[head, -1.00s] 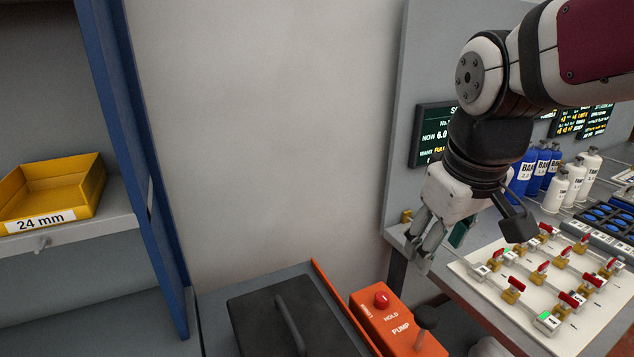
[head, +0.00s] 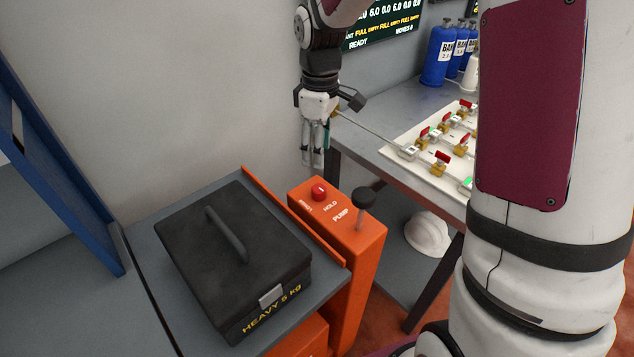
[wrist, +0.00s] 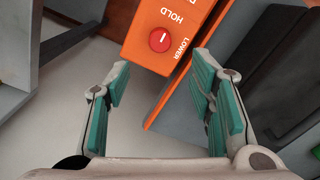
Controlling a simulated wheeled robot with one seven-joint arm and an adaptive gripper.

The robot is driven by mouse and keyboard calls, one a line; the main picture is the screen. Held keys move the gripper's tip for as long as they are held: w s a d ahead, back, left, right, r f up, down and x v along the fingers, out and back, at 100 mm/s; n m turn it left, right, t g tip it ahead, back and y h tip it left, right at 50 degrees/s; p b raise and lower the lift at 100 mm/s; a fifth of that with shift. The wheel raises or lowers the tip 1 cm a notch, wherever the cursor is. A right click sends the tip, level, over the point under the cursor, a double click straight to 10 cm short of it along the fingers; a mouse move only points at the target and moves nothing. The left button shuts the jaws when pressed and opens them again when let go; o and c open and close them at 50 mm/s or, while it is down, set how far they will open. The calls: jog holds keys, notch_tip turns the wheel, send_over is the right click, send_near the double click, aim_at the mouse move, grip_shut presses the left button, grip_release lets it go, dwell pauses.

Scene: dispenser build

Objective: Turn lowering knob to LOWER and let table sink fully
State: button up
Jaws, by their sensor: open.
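The red lowering knob (head: 319,193) sits on top of the orange pump unit (head: 362,245), beside the LOWER and HOLD labels. In the wrist view the knob (wrist: 160,40) has a small white mark; its exact setting is hard to read. My gripper (head: 313,163) points down, open and empty, above and behind the knob. In the wrist view the knob lies just beyond my gripper's spread fingertips (wrist: 162,65), not touching them. The grey table top (head: 148,255) stands raised beside the pump unit and bears a black box (head: 215,290) marked HEAVY 5 kg.
A black-topped pump handle (head: 364,200) stands up near the knob. An orange strip (head: 290,215) edges the table. At right is a bench with a valve board (head: 430,170); a white helmet (head: 427,235) lies below. The wall is behind my gripper.

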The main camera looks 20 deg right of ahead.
aim_at(319, 187)
notch_tip(319, 187, down, 12)
jog(key=shift+r+p, duration=0.25)
jog(key=shift+p, duration=0.05)
jog(key=c, duration=1.2)
